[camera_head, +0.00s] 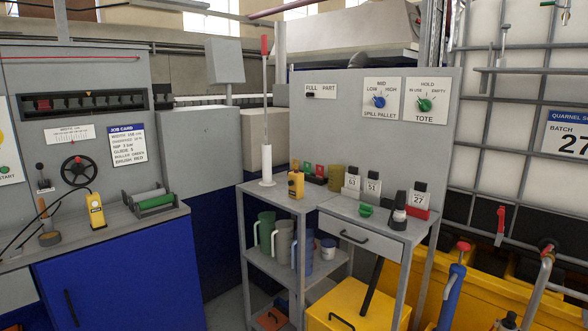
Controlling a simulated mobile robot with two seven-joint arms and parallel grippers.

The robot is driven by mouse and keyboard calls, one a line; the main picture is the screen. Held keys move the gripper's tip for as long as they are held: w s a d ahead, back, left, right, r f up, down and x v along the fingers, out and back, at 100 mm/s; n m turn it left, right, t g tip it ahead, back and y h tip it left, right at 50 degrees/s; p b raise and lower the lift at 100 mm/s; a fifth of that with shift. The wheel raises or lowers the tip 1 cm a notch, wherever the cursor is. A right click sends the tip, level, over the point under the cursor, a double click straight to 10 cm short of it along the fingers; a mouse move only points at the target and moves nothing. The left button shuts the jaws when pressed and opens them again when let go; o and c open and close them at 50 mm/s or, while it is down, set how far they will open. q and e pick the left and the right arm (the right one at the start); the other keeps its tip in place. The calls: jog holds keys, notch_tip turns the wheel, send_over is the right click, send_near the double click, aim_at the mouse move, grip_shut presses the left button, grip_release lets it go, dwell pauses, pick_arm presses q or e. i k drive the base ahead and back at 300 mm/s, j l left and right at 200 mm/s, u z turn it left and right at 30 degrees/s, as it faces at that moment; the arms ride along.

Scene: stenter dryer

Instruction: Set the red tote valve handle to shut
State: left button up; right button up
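The caged white tote (490,110) stands at the right. A red lever handle (500,226) hangs roughly upright low on the front of its cage, its long part pointing down. A second red part (547,246) sits at the top of a bent grey pipe (537,290) at the lower right. I cannot tell for sure which red part is the tote valve handle, or whether the valve is open or shut. Neither of my grippers shows in the head view.
A grey bench (380,218) with a drawer stands in the middle, holding small bottles and cards. A yellow bin (350,308) is below it.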

aim_at(549, 246)
jog(key=z, duration=1.35)
